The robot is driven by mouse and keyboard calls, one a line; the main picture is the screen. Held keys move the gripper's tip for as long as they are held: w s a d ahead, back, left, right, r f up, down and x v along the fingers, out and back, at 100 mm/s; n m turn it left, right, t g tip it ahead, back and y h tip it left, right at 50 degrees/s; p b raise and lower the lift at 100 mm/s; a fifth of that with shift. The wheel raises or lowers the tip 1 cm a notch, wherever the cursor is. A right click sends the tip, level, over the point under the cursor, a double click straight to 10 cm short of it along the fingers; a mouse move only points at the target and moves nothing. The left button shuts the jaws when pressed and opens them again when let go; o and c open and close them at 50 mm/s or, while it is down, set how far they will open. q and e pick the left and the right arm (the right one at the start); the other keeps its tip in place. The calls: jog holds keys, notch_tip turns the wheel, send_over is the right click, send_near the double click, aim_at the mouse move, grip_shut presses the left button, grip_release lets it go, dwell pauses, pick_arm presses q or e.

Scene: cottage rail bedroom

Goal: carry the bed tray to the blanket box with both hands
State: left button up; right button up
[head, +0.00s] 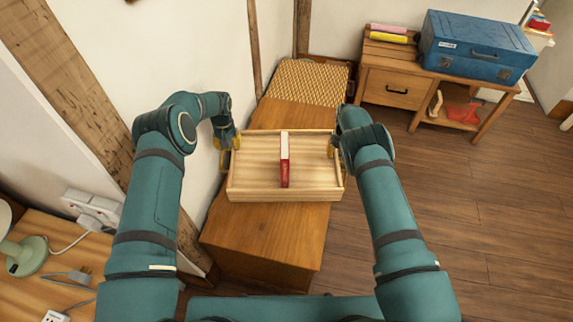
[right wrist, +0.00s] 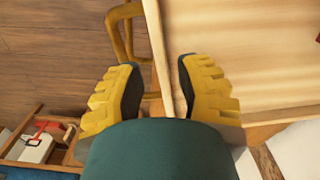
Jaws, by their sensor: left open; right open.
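The bed tray (head: 255,190) is pale wood with raised rims. It sits level on or just over the wooden blanket box (head: 265,232); a small gap underneath cannot be judged. A red and white book (head: 284,170) is in the tray's middle. My left gripper (head: 229,150) is open at the tray's left end. My right gripper (head: 333,148) is open at the right end. In the right wrist view, my right gripper's yellow fingers (right wrist: 157,68) stand apart on either side of the tray's end wall (right wrist: 160,50), beside a yellow handle (right wrist: 122,35).
A woven panel (head: 308,82) lies beyond the tray. A wooden cabinet (head: 390,88) with a blue toolbox (head: 475,50) stands at the back right. A desk (head: 55,255) with a lamp (head: 25,255) is at left. The floor at right is clear.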

notch_tip(320, 180, up, 10)
jog(key=shift+a+f, duration=0.15)
jog(key=shift+f, duration=0.1)
pick_arm(q)
jog(key=shift+s, duration=0.1)
pick_arm(e)
jog(key=shift+f, duration=0.1)
dwell(0.4)
